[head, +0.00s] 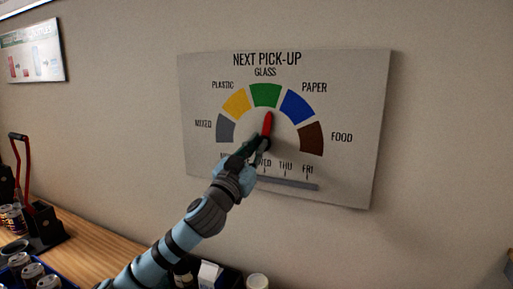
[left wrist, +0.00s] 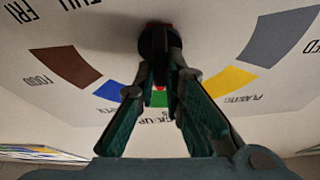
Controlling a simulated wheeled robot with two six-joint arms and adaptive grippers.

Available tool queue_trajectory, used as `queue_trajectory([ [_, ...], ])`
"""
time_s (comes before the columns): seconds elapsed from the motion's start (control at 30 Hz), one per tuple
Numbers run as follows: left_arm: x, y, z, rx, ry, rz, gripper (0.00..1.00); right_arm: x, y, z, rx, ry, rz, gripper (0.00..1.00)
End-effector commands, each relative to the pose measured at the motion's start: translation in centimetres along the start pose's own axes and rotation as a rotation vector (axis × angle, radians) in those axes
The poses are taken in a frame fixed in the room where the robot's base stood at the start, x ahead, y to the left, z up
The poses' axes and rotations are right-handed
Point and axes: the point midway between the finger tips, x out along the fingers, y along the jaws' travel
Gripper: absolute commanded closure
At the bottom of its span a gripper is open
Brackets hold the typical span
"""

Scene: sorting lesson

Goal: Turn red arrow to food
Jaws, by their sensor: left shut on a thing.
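The red arrow (head: 267,124) is on the dial of the white wall board (head: 360,90) and points up at the green glass segment (head: 265,95). The brown food segment (head: 311,138) is at the dial's right end. My left gripper (head: 262,146) is at the arrow's base, shut on the dark hub. In the left wrist view, the fingers (left wrist: 163,70) close at the dark round hub (left wrist: 158,42), which has a bit of red behind it. Most of the arrow is hidden there. The brown segment also shows in that view (left wrist: 65,67). My right gripper is not in view.
Blue (head: 297,107), yellow (head: 237,103) and grey (head: 226,128) segments fill the rest of the dial. A grey slider bar (head: 300,185) runs below the day names. A wooden counter (head: 90,240) with cans (head: 32,272) and a red-handled press (head: 25,160) stands lower left.

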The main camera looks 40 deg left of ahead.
Motion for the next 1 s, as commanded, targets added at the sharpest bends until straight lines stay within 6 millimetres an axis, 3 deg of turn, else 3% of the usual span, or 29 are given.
queue_trajectory([
  [0.47,0.1,0.1,-0.1,0.403,-0.002,0.167,1.00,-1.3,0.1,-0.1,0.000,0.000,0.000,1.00],
  [1.0,0.0,0.2,-0.2,0.866,-0.002,0.359,1.00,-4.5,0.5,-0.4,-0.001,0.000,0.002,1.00],
])
